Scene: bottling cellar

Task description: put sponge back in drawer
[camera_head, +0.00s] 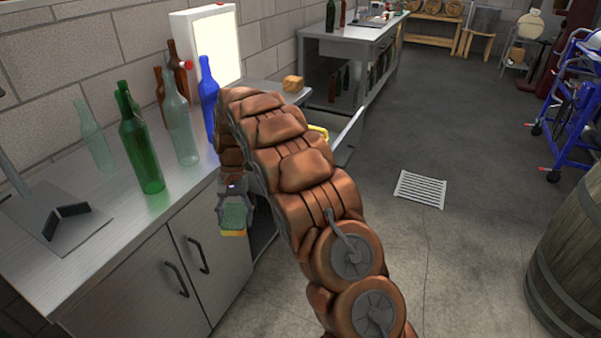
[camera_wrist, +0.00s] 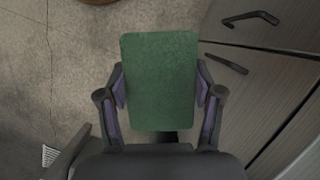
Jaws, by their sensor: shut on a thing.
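The sponge, with a green face and a yellow layer, hangs in my gripper (camera_head: 234,208) in the head view; its yellow edge (camera_head: 233,233) shows at the bottom. In the wrist view the green face of the sponge (camera_wrist: 160,75) fills the space between the two fingers of my gripper (camera_wrist: 161,88). My gripper is shut on it, in front of the counter's cabinet doors and above the floor. An open drawer (camera_head: 348,137) sticks out from the counter beyond my arm. My arm hides most of it; a yellow thing (camera_head: 318,131) shows at its near side.
Several bottles stand on the counter (camera_head: 110,225), including a green one (camera_head: 140,150) and a blue one (camera_head: 208,90) close to my arm. Cabinet handles (camera_head: 177,280) jut out below. A barrel (camera_head: 570,260) stands at right; the floor between is clear around a drain grate (camera_head: 420,189).

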